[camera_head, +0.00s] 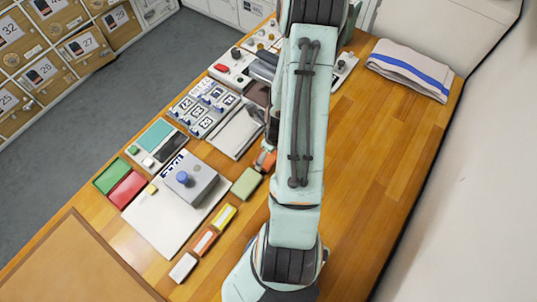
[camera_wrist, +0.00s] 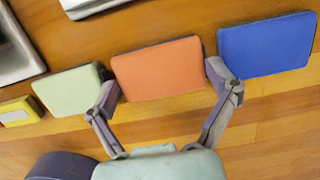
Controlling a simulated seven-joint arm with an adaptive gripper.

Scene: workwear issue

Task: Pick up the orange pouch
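The orange pouch (camera_wrist: 158,68) lies flat on the wooden counter in the wrist view. My gripper (camera_wrist: 162,78) has its fingers spread wide, one at the left edge of the pouch and one at the right edge. Whether the fingers touch the pouch I cannot tell. In the head view a small part of the orange pouch (camera_head: 261,158) shows at the left of my arm; the arm hides the rest and the gripper.
A pale green pouch (camera_wrist: 68,90) lies close on the left and a blue pouch (camera_wrist: 267,44) close on the right. The counter (camera_head: 375,140) is bare right of my arm, with a folded cloth (camera_head: 410,68) at the back.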

